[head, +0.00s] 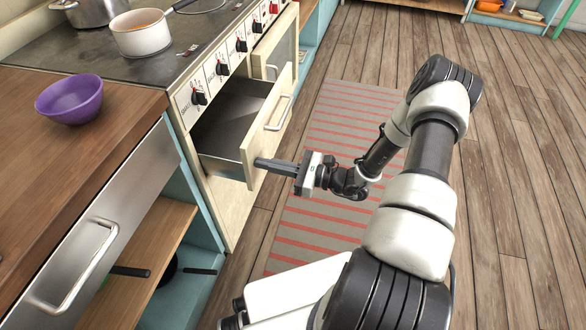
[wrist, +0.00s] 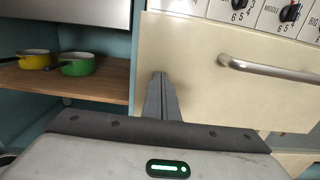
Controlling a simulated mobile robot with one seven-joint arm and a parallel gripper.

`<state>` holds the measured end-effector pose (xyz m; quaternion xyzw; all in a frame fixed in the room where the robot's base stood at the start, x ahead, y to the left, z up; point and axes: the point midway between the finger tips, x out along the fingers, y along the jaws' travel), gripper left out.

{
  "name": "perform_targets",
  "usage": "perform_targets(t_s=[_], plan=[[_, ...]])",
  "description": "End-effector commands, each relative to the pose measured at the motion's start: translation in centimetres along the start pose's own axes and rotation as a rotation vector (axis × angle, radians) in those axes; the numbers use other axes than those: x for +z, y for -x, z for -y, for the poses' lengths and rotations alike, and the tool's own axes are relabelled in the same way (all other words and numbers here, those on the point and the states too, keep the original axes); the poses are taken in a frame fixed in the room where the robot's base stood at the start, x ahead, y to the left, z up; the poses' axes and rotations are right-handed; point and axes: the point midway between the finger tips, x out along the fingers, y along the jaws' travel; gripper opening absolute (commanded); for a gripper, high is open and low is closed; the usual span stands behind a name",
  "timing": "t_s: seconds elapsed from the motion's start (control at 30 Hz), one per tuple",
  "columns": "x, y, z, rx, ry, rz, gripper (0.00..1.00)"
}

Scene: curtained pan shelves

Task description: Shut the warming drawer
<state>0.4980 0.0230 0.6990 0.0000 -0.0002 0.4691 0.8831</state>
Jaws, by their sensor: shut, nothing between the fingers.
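The warming drawer (head: 262,135) below the stove knobs is pulled out, with its grey inside visible in the head view. Its cream front has a silver bar handle (head: 278,112). In the wrist view the drawer front (wrist: 205,85) fills the middle and right, with the handle (wrist: 268,70) at the right. My gripper (head: 258,163) is shut and empty. Its fingertips are at the near end of the drawer front, left of the handle in the wrist view (wrist: 158,76). I cannot tell whether they touch the front.
A steel-fronted drawer (head: 120,215) with a handle is in the counter at left, above an open shelf. Yellow (wrist: 34,60) and green (wrist: 77,63) pans sit on that shelf. A purple bowl (head: 70,100) is on the counter. The striped rug (head: 335,130) and floor beside the stove are clear.

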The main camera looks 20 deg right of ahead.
Motion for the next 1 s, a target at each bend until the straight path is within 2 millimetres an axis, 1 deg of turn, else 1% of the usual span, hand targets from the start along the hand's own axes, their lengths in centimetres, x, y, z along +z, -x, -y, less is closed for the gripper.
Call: perform_targets(t_s=[0.03,0.2,0.3,0.4,0.5,0.63,0.87,1.0], plan=[[0.0,-1.9,-0.2,0.006,-0.002,0.004,0.0],[-0.1,-6.9,-0.2,0.004,-0.002,0.002,0.0],[-0.1,-9.5,-0.2,0.004,-0.001,0.002,0.0],[-0.1,-11.5,-0.1,0.003,-0.001,0.001,0.0],[-0.1,-13.1,-0.1,0.002,0.0,0.001,0.0],[0.0,-14.3,-0.1,0.002,-0.001,0.001,0.0],[0.0,-14.0,0.0,0.0,0.0,0.0,0.0],[0.0,-13.4,0.3,0.001,-0.001,-0.001,0.0]])
